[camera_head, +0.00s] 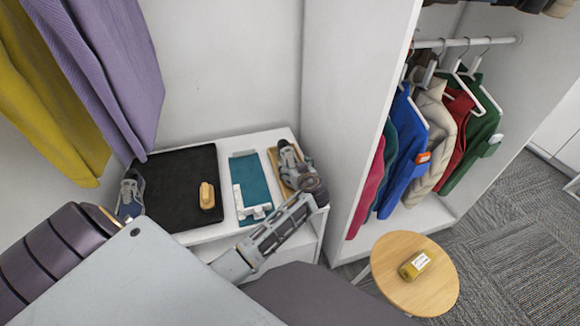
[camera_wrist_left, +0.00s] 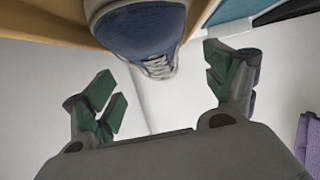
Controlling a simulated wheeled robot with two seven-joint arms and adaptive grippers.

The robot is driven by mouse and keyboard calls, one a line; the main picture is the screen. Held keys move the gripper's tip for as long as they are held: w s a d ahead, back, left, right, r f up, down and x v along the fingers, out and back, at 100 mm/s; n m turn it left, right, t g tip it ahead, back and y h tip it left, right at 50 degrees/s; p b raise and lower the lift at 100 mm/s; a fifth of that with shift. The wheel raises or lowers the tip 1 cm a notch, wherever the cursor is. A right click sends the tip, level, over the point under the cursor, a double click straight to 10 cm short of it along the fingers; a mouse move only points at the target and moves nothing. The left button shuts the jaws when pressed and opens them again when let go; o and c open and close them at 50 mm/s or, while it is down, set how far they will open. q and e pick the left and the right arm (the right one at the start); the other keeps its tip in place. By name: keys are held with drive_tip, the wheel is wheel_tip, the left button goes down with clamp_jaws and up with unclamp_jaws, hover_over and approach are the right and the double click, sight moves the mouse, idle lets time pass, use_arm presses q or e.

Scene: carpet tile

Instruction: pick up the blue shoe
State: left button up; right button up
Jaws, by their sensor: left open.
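A shoe with a blue toe and pale laces (camera_wrist_left: 142,30) shows at the top of the left wrist view. It rests on a wooden board. In the head view this shoe (camera_head: 288,158) is at the right end of the white bench, partly hidden by my left gripper. My left gripper (camera_head: 308,186) is at the bench's front right edge. In the wrist view its green-padded fingers (camera_wrist_left: 168,90) are wide apart and empty, with the shoe's toe just beyond them. Another grey-blue shoe (camera_head: 131,194) stands at the bench's left end. My right gripper is not in view.
The white bench (camera_head: 228,233) also bears a black mat (camera_head: 178,170) with a wooden brush (camera_head: 207,196) and a teal item (camera_head: 250,178). A white wardrobe panel (camera_head: 350,110) rises close on the right. A round wooden table (camera_head: 432,290) stands at front right.

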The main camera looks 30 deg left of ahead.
sight(291, 162)
use_arm(q)
drive_tip(key=shift+w+a+f, duration=0.15)
drive_tip(key=shift+w+a, duration=0.15)
drive_tip(key=shift+w, duration=0.05)
drive_tip(key=shift+b+x, duration=0.45)
drive_tip(key=shift+x, duration=1.15)
drive_tip(key=shift+w+a, duration=0.1)
drive_tip(key=shift+w, duration=0.1)
drive_tip(key=c, duration=1.3)
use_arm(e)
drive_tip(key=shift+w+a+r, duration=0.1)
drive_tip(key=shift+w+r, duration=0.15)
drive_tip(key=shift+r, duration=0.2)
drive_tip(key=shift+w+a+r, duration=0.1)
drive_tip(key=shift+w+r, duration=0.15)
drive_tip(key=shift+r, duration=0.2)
